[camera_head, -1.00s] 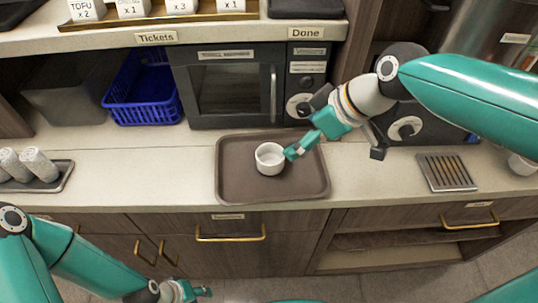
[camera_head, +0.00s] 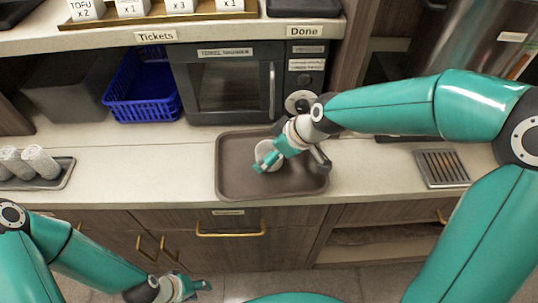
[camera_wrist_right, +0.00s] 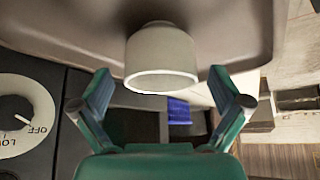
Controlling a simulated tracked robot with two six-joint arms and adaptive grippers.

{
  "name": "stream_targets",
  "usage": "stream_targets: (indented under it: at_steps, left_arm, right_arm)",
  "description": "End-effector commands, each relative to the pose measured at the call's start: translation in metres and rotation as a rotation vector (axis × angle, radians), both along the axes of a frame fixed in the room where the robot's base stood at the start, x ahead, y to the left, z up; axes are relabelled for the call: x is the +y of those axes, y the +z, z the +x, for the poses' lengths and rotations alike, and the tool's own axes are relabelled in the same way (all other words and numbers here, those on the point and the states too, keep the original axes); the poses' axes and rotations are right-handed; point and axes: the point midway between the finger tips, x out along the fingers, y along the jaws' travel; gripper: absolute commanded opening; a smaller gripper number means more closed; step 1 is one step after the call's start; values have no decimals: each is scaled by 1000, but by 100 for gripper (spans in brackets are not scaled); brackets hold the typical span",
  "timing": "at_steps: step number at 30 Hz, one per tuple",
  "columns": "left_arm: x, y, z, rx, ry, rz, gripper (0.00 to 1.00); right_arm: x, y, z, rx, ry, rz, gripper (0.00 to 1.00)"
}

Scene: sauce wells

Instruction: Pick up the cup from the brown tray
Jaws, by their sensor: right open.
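The white cup (camera_head: 264,152) stands on the brown tray (camera_head: 232,180) on the counter and is partly hidden by my right gripper (camera_head: 268,164) in the head view. In the right wrist view the cup (camera_wrist_right: 161,58) is centred ahead of the open fingers of my right gripper (camera_wrist_right: 161,90). The fingers are on either side of its line, with clear gaps; they do not grip it. My left gripper (camera_head: 198,287) is low at the front, in front of the cabinets and away from the tray; its jaw state is too small to tell.
An oven (camera_head: 228,85) stands behind the tray, with a blue basket (camera_head: 145,95) to its left. A small tray (camera_head: 62,176) of rolled towels is at the far left. A slatted drip tray (camera_head: 441,168) is at the right.

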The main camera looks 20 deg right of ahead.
Motion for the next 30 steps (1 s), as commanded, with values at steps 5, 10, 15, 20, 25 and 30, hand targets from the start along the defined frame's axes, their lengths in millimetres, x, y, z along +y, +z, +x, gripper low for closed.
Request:
stream_targets:
  at_steps: [5,10,15,20,25,30]
  left_arm:
    - [0,1,0,0,0,0,40]
    - [0,1,0,0,0,0,40]
    - [0,1,0,0,0,0,40]
    - [0,1,0,0,0,0,40]
    - [0,1,0,0,0,0,40]
    - [0,1,0,0,0,0,40]
  right_arm:
    - [3,-8,4,0,0,0,99]
    - [3,-8,3,0,0,0,98]
    - [3,-8,3,0,0,0,69]
    - [3,-8,3,-1,-1,-1,43]
    - [3,-7,4,-1,-1,0,33]
    - [3,-4,4,-3,0,0,33]
